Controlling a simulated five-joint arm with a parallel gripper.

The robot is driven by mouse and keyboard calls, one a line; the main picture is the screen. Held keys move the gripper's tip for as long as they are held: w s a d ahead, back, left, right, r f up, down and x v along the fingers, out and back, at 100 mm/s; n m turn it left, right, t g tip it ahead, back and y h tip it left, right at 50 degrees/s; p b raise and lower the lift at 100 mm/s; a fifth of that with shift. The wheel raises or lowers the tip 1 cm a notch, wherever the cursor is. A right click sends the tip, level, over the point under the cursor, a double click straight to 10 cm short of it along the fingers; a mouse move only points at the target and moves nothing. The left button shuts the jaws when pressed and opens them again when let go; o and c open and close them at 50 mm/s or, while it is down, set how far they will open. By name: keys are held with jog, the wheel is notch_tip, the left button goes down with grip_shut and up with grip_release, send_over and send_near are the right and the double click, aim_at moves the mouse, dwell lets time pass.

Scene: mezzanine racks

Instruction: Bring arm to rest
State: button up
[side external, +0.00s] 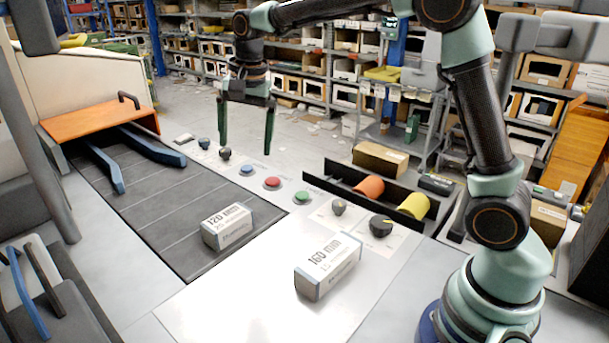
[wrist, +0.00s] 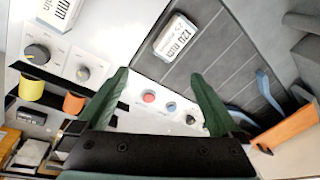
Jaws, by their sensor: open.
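My gripper (side external: 245,147) hangs in the air over the far part of the work surface, its two green fingers pointing down. The fingers are spread apart with nothing between them. In the wrist view my gripper (wrist: 160,76) is also open and empty, with the panel below it. A white box marked 120 mm (side external: 228,226) sits on the dark conveyor belt (side external: 160,215). A white box marked 160 mm (side external: 328,266) sits on the pale panel (side external: 245,300). Both boxes are apart from my gripper.
The panel carries a blue button (side external: 246,169), a red button (side external: 272,183), a green button (side external: 302,197) and black knobs (side external: 381,225). A dark rack holds an orange cylinder (side external: 369,187) and a yellow cylinder (side external: 414,206). An orange hood (side external: 100,123) with blue guide rails covers the belt's far end.

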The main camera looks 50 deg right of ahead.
jog(key=s+d+n+t, duration=0.3)
jog(key=s+n, duration=0.8)
jog(key=s, duration=0.9)
jog(key=shift+s+d+r+n+t, duration=0.2)
jog(key=shift+n+t, duration=0.1)
jog(key=shift+n, duration=0.1)
